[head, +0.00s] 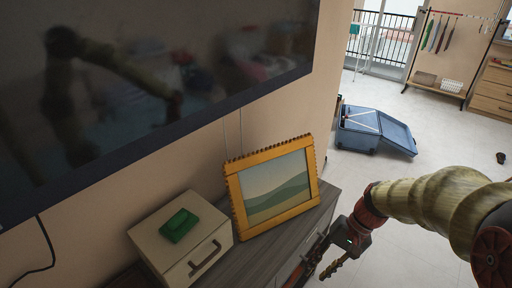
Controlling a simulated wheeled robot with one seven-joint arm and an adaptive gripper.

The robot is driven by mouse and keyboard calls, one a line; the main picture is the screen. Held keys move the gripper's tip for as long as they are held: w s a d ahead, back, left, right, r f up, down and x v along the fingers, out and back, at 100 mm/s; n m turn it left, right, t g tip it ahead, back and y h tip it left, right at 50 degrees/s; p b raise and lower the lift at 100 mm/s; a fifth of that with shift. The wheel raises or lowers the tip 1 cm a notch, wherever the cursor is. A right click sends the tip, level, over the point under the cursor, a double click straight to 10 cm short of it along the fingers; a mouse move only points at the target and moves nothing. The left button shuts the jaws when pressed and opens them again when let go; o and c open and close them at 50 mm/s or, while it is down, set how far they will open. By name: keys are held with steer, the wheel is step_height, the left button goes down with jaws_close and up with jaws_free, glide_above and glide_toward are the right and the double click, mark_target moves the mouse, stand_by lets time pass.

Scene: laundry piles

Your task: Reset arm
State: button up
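My arm comes in from the right edge, with a mottled yellow-green link and red-brown joints. My gripper (316,269) points down and to the left beside the front edge of the dark wooden cabinet (255,254). Its two fingers look spread apart, with nothing visible between them. The lower part of one finger is hard to tell from the dark cabinet front behind it. I cannot tell whether the gripper touches the cabinet.
A yellow picture frame (231,196) and a cream box (147,243) bearing a green object (179,226) stand on the cabinet. A dark television (150,80) hangs above.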

steer(key=s+r+n+t+h, duration=0.2)
steer(key=s+r+t, duration=0.1)
steer(key=r, duration=0.5)
steer(key=s+d+r+n+t+h+p, duration=0.1)
steer(key=s+r+n+t+h, duration=0.1)
steer(key=s+r, duration=0.4)
step_height(320, 180, up, 4)
steer(key=shift+s+d+f+t+h, duration=0.2)
steer(key=shift+t+h, duration=0.4)
steer(key=shift+t, duration=0.5)
steer(key=shift+f, duration=0.1)
